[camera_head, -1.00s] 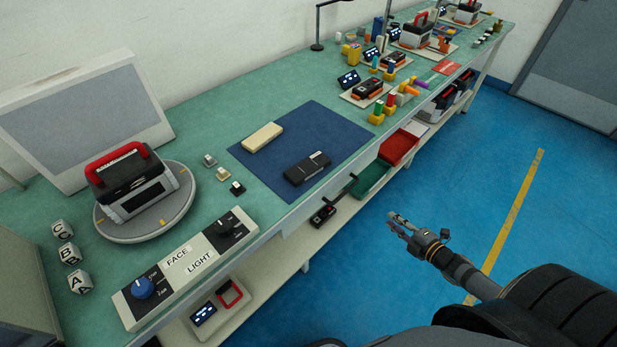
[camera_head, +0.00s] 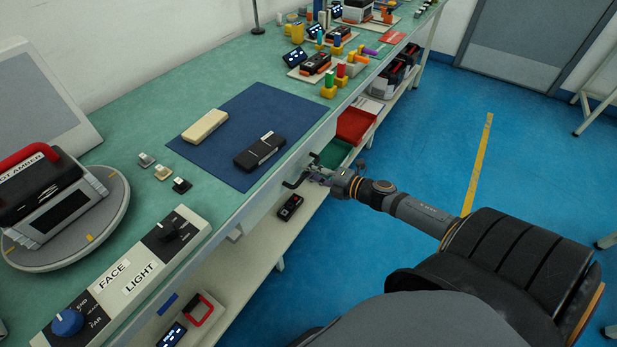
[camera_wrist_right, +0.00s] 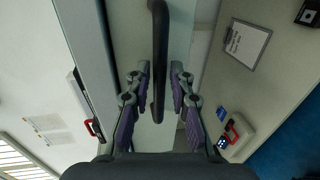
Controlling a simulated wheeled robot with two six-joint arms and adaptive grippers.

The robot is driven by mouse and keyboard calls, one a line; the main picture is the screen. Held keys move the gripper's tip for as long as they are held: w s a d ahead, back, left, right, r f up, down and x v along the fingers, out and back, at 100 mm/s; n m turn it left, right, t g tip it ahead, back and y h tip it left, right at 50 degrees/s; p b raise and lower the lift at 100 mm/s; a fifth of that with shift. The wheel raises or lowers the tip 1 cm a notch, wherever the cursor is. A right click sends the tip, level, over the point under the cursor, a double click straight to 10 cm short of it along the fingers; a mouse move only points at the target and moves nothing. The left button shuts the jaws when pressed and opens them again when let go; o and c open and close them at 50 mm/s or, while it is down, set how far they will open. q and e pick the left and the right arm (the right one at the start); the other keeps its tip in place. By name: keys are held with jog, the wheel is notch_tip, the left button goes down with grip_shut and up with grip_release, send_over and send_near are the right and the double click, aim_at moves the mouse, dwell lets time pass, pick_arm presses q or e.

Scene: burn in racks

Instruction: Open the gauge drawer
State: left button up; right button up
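The gauge drawer's black bar handle (camera_head: 294,183) stands out from the pale front under the bench's front edge. The drawer looks shut, with no open interior showing. My right gripper (camera_head: 316,173) is at the handle, reaching in from the right. In the right wrist view the dark handle (camera_wrist_right: 159,62) runs between the two fingers of the open right gripper (camera_wrist_right: 159,85). A gap shows on each side, so the fingers do not appear to touch it. My left gripper is not in view.
A blue mat (camera_head: 232,170) with a black device (camera_head: 260,151) and a cream block (camera_head: 205,125) lies above on the bench. Red (camera_head: 355,126) and green (camera_head: 336,153) bins are beside the handle. A lower shelf (camera_head: 262,240) runs beneath. Blue floor (camera_head: 420,150) is clear to the right.

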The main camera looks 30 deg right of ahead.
jog(key=shift+w+a+f, duration=0.1)
jog(key=shift+w+a, duration=0.05)
jog(key=shift+w, duration=0.35)
jog(key=shift+c, duration=0.2)
grip_shut()
